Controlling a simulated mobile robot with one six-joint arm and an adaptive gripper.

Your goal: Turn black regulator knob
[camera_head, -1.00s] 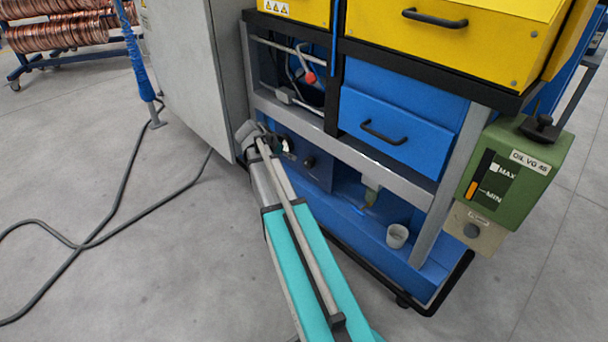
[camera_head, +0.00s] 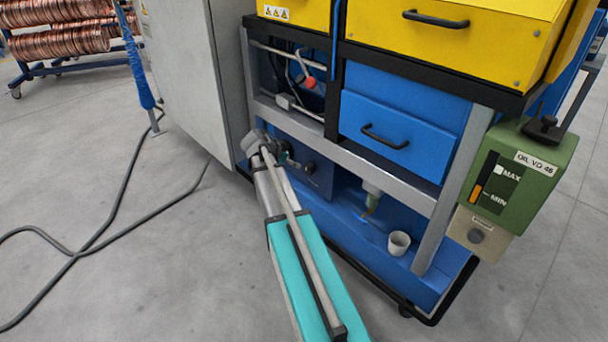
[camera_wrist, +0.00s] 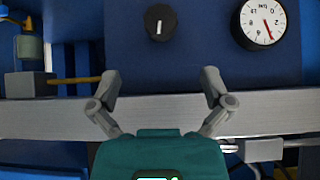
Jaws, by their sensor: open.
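The black regulator knob (camera_wrist: 160,22) is round with a white mark pointing roughly straight up and down. It sits on a dark blue panel (camera_wrist: 200,48) at the top middle of the wrist view. In the head view the knob (camera_head: 310,168) is small, on the panel under the grey frame bar. My gripper (camera_wrist: 161,80) is open and empty. Its two fingers are spread to either side below the knob in the wrist picture, apart from it. In the head view my gripper (camera_head: 288,158) is small and partly hidden, close to the panel, left of the knob.
A round white gauge (camera_wrist: 263,20) with a red needle is right of the knob. A grey frame bar (camera_wrist: 160,118) crosses behind the fingers. A white cup (camera_head: 398,243) stands on the lower blue shelf. A grey cabinet (camera_head: 185,75) stands left; a cable (camera_head: 105,240) lies on the floor.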

